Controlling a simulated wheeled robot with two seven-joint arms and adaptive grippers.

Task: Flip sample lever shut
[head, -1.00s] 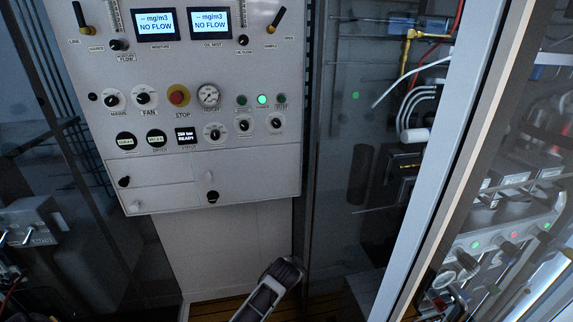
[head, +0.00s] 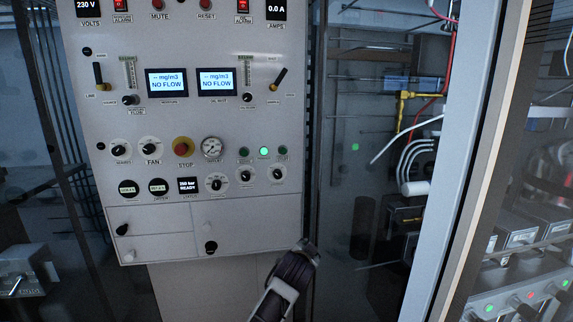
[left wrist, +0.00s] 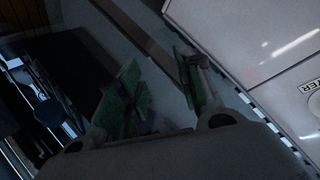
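The sample lever (head: 279,79) is on the upper right of the grey panel (head: 225,128) in the head view. It has a black handle, tilted up to the right, and a yellow pivot at its lower end. A small "OPEN" label sits to its right. My left gripper (left wrist: 163,85) shows in the left wrist view with its green-padded fingers spread and nothing between them. A pale panel surface is beside it on the right. The lever is not seen there. My right gripper is in neither view.
The line lever (head: 98,76) stands upright at the panel's left. Two "NO FLOW" screens (head: 166,83) (head: 216,82) lie between the levers. A red stop button (head: 183,147) and several knobs are below. A glass-fronted cabinet frame (head: 455,150) stands right. One of my arm links shows at bottom centre.

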